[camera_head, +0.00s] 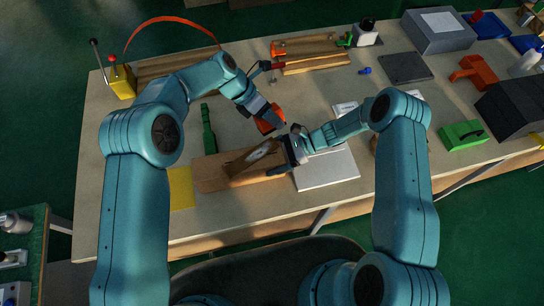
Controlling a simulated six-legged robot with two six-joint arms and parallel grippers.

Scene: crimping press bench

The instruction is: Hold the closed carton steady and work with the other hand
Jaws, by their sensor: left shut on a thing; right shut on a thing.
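A brown carton (248,163), seemingly closed, sits tilted at the front middle of the bench, with a dark mark on its upper face. My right gripper (281,160) is shut on the carton's right end; its fingers partly cover that end. My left gripper (274,122) is higher, just behind the carton. It is shut on an orange-red tool (265,126), which is partly hidden by the fingers. The tool appears apart from the carton, though the gap is small.
A pale grey panel (330,170) lies to the right. A grey box (438,30), orange tool (474,72) and green case (463,135) occupy the right side.

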